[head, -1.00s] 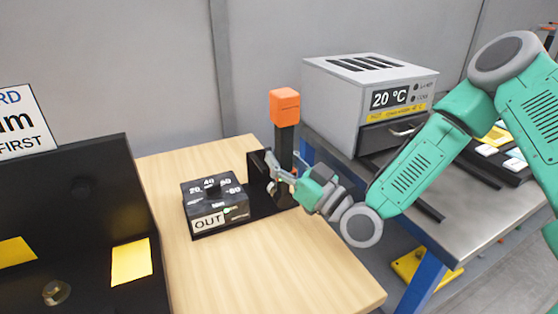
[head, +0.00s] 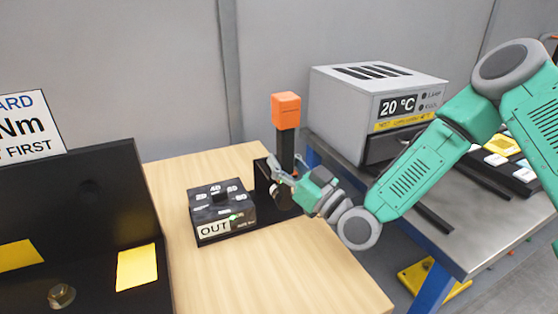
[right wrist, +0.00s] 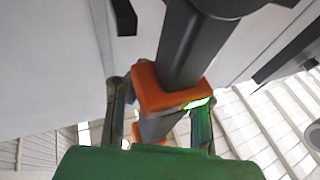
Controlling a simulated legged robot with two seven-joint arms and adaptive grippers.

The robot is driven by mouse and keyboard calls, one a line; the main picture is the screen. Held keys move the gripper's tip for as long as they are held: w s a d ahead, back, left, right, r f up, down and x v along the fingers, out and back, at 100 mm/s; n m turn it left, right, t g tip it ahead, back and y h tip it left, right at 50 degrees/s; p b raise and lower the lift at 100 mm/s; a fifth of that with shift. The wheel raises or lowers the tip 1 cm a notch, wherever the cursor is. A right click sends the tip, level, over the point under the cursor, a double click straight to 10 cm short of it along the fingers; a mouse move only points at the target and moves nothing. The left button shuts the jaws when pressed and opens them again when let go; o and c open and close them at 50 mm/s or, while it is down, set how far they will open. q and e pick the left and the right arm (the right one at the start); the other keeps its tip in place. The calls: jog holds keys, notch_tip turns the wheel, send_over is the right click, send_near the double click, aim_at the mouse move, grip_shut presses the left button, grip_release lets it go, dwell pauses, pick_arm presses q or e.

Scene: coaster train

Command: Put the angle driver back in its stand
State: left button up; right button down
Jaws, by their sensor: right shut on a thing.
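The angle driver (head: 286,110) stands about upright, with an orange block on top of a dark shaft. My right gripper (head: 279,175) is shut on its lower part, which the fingers partly hide. The right wrist view shows a dark cylinder with an orange collar (right wrist: 172,88) between the fingers, and a lit green strip on the collar. The stand (head: 262,178) is a black upright plate on a dark base, close beside the driver and gripper. I cannot tell whether the driver's lower end is seated in it. My left gripper is not in view.
A grey oven (head: 375,100) reading 20 °C stands on the metal bench at right. A black fixture (head: 80,200) fills the left. The wooden table's (head: 290,270) front is clear.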

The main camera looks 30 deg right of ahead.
jog(key=shift+w+d+r+b, duration=0.1)
jog(key=shift+w+b, duration=0.25)
jog(key=shift+w, duration=1.05)
jog(key=shift+w+d+r+b, duration=0.1)
jog(key=shift+w+b, duration=0.25)
jog(key=shift+w, duration=1)
jog(key=shift+f+b, duration=0.8)
dwell(1.0)
jog(key=c, duration=1.3)
grip_release()
jog(key=s+r+v, duration=0.1)
jog(key=r+v, duration=0.2)
jog(key=v, duration=1.3)
jog(key=shift+s+d, duration=0.25)
